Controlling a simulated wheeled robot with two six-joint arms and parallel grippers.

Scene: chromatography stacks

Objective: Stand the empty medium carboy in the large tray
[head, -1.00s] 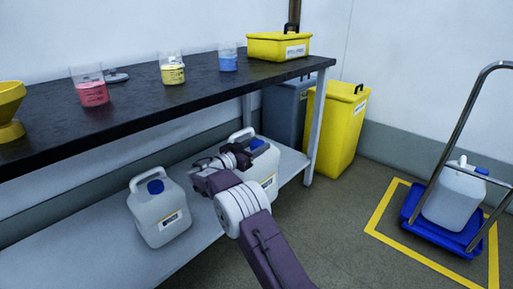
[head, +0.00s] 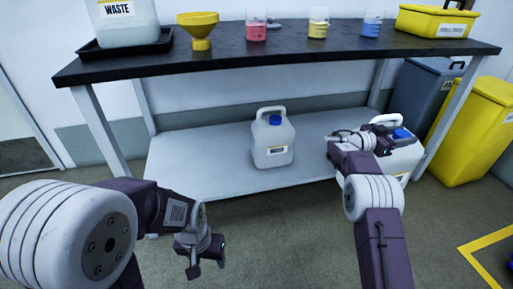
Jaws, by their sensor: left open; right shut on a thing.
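A translucent white carboy with a blue cap and a yellow-edged label (head: 272,148) stands upright on the low shelf. A second white carboy with a blue cap (head: 402,158) is at the shelf's right end, partly hidden by my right arm. My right gripper (head: 384,146) is shut on this right carboy near its handle; the fingertips are hard to make out. I cannot tell whether either carboy is empty. My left gripper (head: 207,262) is open and empty, low in front of the shelf. A black tray (head: 150,43) on the bench holds a container marked WASTE (head: 122,22).
The black bench top (head: 280,50) overhangs the low shelf (head: 205,160). A yellow funnel (head: 201,30), several beakers and a yellow box (head: 436,20) stand on it. Grey and yellow bins (head: 475,130) are at the right. The floor in front is clear.

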